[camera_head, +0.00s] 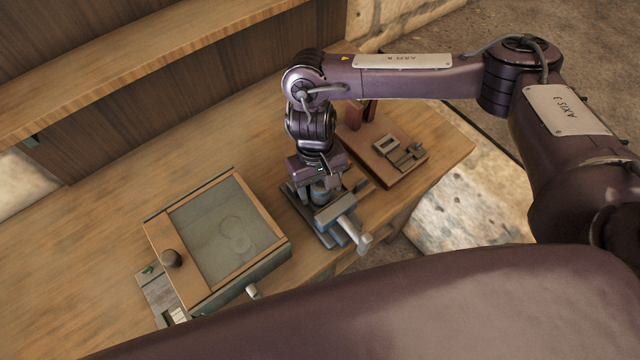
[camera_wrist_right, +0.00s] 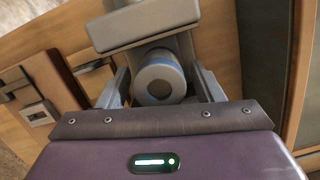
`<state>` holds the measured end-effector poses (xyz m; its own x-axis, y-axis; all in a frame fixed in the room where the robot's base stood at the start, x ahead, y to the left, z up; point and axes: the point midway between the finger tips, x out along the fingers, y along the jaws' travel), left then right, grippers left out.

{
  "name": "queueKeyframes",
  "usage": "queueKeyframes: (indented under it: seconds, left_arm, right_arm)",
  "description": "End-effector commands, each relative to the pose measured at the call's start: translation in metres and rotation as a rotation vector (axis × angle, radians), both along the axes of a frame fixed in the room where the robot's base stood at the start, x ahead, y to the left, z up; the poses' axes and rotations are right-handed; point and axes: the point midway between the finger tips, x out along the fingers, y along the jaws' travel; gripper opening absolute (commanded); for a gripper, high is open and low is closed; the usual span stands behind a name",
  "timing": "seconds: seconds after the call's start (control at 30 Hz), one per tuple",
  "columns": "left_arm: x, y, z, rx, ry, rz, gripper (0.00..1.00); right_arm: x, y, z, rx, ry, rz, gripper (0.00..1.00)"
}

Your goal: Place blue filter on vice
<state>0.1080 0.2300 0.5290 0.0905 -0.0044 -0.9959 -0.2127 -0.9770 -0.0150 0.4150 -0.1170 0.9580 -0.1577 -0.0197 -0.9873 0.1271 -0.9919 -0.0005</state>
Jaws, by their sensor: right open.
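The grey metal vice (camera_head: 345,212) stands on the workbench. It also shows in the wrist view, where its jaw block (camera_wrist_right: 145,25) is at the top. The filter (camera_wrist_right: 160,76), a pale round piece with a blue band and a dark central hole, shows at the vice, close to the jaw block. Whether it rests fully on the vice cannot be told. My right gripper (camera_wrist_right: 160,84) is open, pointing down over the vice, with one finger on each side of the filter and gaps visible. In the head view the gripper (camera_head: 321,183) partly hides the filter. My left gripper is not in view.
A wooden box with a grey glass-like top (camera_head: 220,225) and dark knob stands left of the vice. A brown board (camera_head: 385,172) with metal parts lies to the right, near the bench's edge. The bench (camera_head: 100,225) is clear at the far left.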

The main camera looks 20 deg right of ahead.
Motion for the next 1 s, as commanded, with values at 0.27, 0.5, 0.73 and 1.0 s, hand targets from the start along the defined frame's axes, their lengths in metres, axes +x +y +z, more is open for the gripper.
queueKeyframes:
  seconds: [0.27,0.5,0.73,1.0]
  left_arm:
    - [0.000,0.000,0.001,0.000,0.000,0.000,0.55]
    - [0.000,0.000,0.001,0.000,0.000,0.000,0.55]
    - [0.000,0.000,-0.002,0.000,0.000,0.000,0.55]
    - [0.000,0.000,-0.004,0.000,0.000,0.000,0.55]
  right_arm:
    - [0.003,0.000,0.014,0.000,-0.004,0.000,0.61]
    - [0.011,0.001,0.059,-0.002,-0.008,0.002,0.61]
    - [0.016,0.002,0.099,-0.001,-0.005,0.000,0.61]
    - [0.019,0.002,0.121,-0.001,-0.001,0.000,0.61]
